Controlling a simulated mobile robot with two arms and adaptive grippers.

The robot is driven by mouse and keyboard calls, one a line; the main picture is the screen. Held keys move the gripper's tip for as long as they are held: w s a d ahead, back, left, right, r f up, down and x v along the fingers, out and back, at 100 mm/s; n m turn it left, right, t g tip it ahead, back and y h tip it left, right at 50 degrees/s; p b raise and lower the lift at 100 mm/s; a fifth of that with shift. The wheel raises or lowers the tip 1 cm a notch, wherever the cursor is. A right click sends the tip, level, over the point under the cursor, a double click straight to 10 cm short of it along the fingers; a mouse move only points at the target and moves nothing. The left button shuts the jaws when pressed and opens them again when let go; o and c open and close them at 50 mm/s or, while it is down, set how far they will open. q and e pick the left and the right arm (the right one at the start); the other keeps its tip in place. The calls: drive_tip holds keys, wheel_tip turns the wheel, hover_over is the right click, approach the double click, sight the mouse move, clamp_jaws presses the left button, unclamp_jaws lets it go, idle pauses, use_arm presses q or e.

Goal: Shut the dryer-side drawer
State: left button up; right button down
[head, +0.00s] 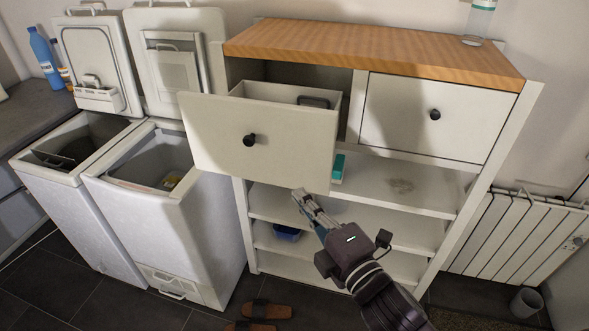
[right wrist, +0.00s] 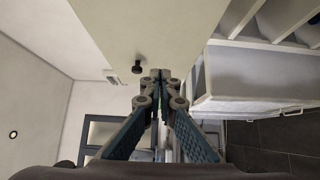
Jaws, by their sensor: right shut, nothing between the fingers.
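The left drawer (head: 215,135) of the cabinet, on the side of the two toploaders, is pulled far out. Its pale front has a round black knob (head: 249,140), and something dark lies inside toward the back. My right gripper (head: 300,193) is shut and empty, just below the lower right part of this front in the head view. In the right wrist view the drawer front (right wrist: 150,30) and its knob (right wrist: 137,68) are close by the fingertips (right wrist: 160,75). I cannot tell whether they touch. My left gripper is not in view.
The right drawer (head: 420,118) is shut under the wooden top (head: 370,50). Open shelves (head: 390,190) below hold a teal item and a blue bin (head: 287,233). Two white toploaders (head: 165,225) with raised lids stand left. A radiator (head: 515,240) is right; slippers (head: 262,311) lie on the floor.

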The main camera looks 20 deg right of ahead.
drive_tip(key=w+p, duration=0.1)
drive_tip(key=w, duration=0.1)
drive_tip(key=w+p, duration=0.1)
drive_tip(key=w, duration=0.5)
drive_tip(key=shift+w+d+r+p, duration=0.15)
drive_tip(key=shift+w+d+p, duration=0.1)
drive_tip(key=shift+p, duration=0.15)
drive_tip(key=shift+w+d, duration=0.3)
